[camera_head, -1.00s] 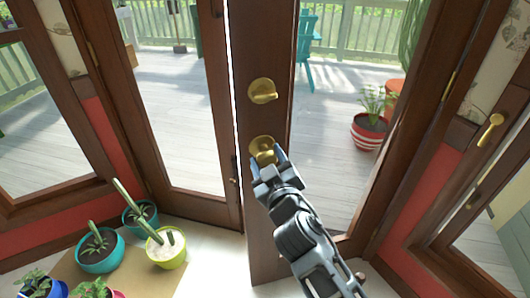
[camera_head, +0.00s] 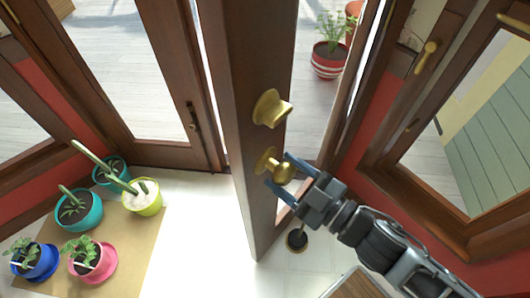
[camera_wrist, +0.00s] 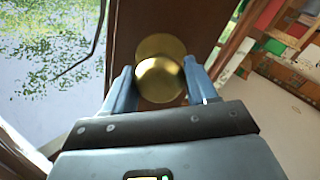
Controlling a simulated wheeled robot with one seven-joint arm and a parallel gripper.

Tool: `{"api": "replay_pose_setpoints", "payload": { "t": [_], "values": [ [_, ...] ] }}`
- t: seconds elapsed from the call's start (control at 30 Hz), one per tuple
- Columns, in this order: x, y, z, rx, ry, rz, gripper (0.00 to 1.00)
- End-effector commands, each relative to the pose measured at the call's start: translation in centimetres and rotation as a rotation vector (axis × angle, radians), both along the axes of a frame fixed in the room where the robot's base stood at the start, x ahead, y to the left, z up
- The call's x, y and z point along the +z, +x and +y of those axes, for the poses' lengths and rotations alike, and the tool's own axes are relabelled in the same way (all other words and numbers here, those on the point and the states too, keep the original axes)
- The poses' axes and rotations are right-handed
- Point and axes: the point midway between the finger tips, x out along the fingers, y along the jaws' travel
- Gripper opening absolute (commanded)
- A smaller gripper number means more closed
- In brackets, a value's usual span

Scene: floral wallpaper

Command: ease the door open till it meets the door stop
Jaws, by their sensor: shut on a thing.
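The brown wooden door (camera_head: 235,90) with a glass pane stands ajar, swung inward toward me. Its round brass knob (camera_head: 284,172) sits below a brass lock plate with a thumb turn (camera_head: 270,109). My gripper (camera_head: 281,176) has its two blue fingers on either side of the knob, shut on it. In the wrist view the knob (camera_wrist: 160,80) lies between the fingertips. A small dark round piece with a brass post, likely the door stop (camera_head: 297,239), stands on the floor right of the door's lower edge.
Potted plants (camera_head: 88,257) stand on a tan mat (camera_head: 140,262) at the lower left. The white floor left of the door is clear. A red wall with a window (camera_head: 470,130) is on the right. A wooden-edged item (camera_head: 352,285) lies at the bottom.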

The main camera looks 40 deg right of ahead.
Motion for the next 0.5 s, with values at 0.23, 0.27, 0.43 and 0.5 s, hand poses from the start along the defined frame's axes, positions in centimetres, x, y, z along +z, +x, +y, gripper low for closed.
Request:
{"api": "replay_pose_setpoints", "payload": {
  "t": [0.23,0.27,0.43,0.5],
  "values": [
    [-0.1,-3.1,-1.2,-0.004,-0.001,0.003,0.04],
    [-0.2,-3.3,-1.3,-0.005,-0.001,0.004,0.04],
    [-0.1,-4.0,-1.6,-0.004,0.000,0.003,0.05],
    [-0.1,-4.1,-1.6,-0.005,0.000,0.002,0.05]
  ]
}}
